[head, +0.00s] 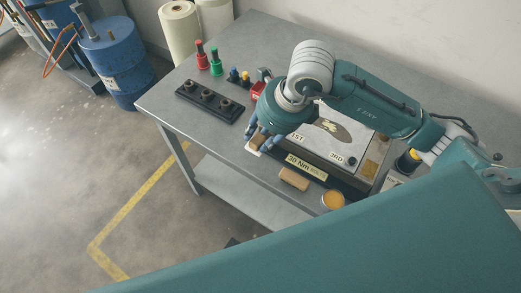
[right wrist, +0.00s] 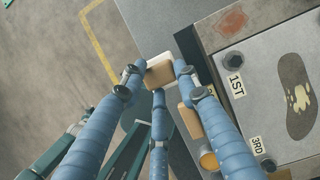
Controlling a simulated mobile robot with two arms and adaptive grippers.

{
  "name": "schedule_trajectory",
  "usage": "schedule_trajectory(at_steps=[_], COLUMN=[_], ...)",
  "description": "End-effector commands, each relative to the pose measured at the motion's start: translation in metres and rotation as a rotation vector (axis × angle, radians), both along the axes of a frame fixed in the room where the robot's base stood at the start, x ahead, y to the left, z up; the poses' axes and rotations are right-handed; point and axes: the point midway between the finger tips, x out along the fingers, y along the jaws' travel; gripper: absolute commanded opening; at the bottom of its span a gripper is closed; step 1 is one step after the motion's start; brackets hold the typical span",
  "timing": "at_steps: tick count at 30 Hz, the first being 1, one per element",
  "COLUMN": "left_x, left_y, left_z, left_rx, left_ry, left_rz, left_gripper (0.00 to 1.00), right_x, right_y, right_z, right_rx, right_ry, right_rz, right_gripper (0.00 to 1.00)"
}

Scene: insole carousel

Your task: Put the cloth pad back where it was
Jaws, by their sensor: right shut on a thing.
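The cloth pad, a small tan block with a white face, is between the fingertips of my right gripper (head: 263,143). It shows in the right wrist view (right wrist: 160,70) and, partly hidden by the fingers, in the head view (head: 254,147). My right gripper (right wrist: 158,74) is shut on it, close to the front edge of the grey table (head: 160,93). I cannot tell whether the pad touches the tabletop. A similar plain tan block (head: 294,179) lies on the table near the 30 Nm label. My left gripper is not in view.
A carousel machine (head: 352,150) with 1ST and 3RD labels stands beside the gripper. A yellow-topped tin (head: 333,199) sits at the front edge. A black holed rack (head: 209,101), red bottle (head: 201,55) and green bottle (head: 216,62) stand to the left. Tabletop left of the rack is clear.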

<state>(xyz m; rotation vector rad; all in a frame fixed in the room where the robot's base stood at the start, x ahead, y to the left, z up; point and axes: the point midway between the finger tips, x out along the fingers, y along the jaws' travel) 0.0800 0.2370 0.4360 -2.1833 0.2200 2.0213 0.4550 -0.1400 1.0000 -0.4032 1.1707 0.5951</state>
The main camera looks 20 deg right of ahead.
Motion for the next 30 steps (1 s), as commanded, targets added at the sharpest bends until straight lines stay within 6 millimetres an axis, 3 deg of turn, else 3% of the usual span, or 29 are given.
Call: schedule_trajectory(at_steps=[3, 18, 28, 29, 30], left_x=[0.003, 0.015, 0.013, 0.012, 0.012], left_y=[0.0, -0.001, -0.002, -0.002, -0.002], left_z=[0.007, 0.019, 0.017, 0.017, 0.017], left_rx=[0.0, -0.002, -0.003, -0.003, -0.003], left_ry=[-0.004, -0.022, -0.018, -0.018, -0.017], left_rz=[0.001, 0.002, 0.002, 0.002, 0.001], left_gripper=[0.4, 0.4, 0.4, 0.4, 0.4], right_x=[-0.001, 0.0, 0.001, 0.0, 0.0], right_y=[0.0, 0.0, 0.001, 0.0, 0.0], right_z=[-0.024, -0.082, -0.086, -0.085, -0.085], right_rx=[0.0, 0.001, 0.001, 0.001, 0.001], right_ry=[0.005, 0.002, 0.0, 0.0, 0.0], right_rz=[-0.001, 0.0, 0.001, 0.001, 0.001], right_gripper=[0.07, 0.06, 0.06, 0.35, 0.43])
